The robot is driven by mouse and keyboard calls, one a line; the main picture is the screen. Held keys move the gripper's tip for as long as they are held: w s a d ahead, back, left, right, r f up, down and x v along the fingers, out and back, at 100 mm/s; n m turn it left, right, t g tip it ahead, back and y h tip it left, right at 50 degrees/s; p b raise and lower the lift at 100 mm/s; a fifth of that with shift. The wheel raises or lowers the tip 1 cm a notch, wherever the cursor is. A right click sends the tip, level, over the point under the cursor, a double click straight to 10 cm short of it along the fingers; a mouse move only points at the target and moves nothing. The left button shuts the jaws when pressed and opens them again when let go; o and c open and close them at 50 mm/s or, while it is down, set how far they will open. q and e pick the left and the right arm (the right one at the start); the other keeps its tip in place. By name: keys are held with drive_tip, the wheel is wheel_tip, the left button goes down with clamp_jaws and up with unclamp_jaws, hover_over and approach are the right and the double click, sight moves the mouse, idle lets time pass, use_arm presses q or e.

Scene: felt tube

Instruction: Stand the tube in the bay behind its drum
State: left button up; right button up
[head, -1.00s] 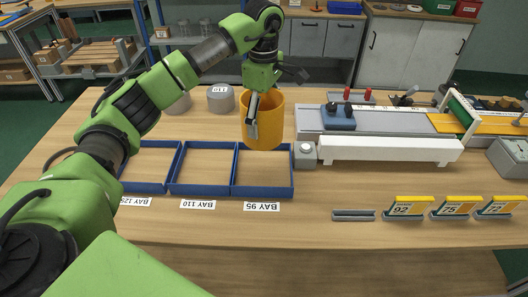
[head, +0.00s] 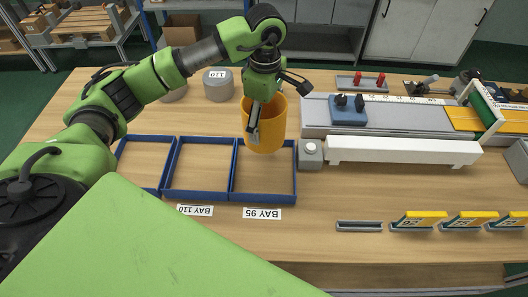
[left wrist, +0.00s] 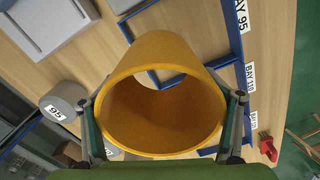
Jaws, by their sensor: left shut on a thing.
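The tube (head: 272,132) is a wide, hollow, yellow-orange cylinder. My left gripper (head: 254,120) is shut on it, with fingers on opposite outer sides in the left wrist view (left wrist: 165,125). In the head view the tube is roughly upright and overlaps the rear wall of the bay labelled BAY 95 (head: 265,197). Its height above the bench is hard to tell. A grey drum marked 95 (left wrist: 57,110) shows in the left wrist view; the tube seems to hide it in the head view. The drum marked 110 (head: 218,86) stands behind the middle bay. My right gripper is out of view.
The BAY 110 frame (head: 200,194) adjoins on the left, with another blue-walled bay beyond. A grey block with a round top (head: 311,153) and a long white bar (head: 403,151) stand right of BAY 95. Yellow number cards (head: 418,219) stand at front right. The bays look empty.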

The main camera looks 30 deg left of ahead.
use_arm(q)
drive_tip(key=s+f+p, duration=0.1)
drive_tip(key=f, duration=0.2)
drive_tip(key=s+d+f+p, duration=0.1)
drive_tip(key=s+f+p, duration=0.1)
drive_tip(key=s+d+f+p, duration=0.1)
drive_tip(key=f, duration=0.2)
drive_tip(key=shift+s+d+f, duration=0.2)
drive_tip(key=shift+s+f, duration=0.1)
drive_tip(key=shift+s, duration=0.1)
drive_tip(key=shift+f, duration=0.2)
drive_tip(key=o, duration=1.3)
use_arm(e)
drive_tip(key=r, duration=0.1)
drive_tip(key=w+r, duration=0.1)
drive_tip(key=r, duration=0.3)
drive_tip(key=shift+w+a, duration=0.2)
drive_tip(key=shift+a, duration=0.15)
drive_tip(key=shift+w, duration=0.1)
